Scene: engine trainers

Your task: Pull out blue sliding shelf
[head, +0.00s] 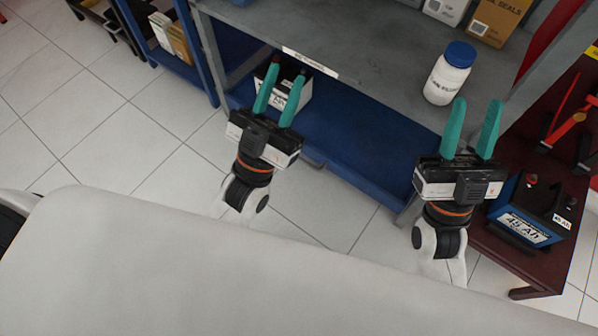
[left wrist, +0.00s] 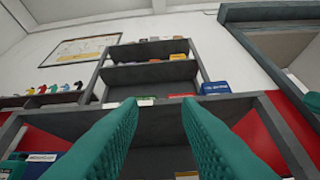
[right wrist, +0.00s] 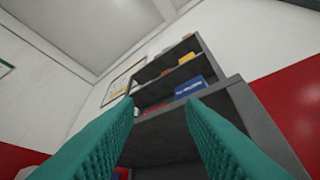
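The blue sliding shelf (head: 345,140) lies low under a grey shelf in the head view, with a handle (head: 313,158) on its front edge. A battery with a white label (head: 295,97) stands on its left part, partly hidden by my left gripper. My left gripper (head: 282,98) is open and empty, in front of the shelf's left part. In the left wrist view its teal fingers (left wrist: 160,125) are apart. My right gripper (head: 473,130) is open and empty, near the unit's right end. Its fingers (right wrist: 165,125) are apart in the right wrist view.
A white bottle with blue cap (head: 448,78) stands on the grey shelf (head: 380,65). A dark red table (head: 500,252) with a blue battery (head: 530,213) is at right. A blue rack (head: 190,65) is at upper left. Tiled floor (head: 100,130) is clear at left.

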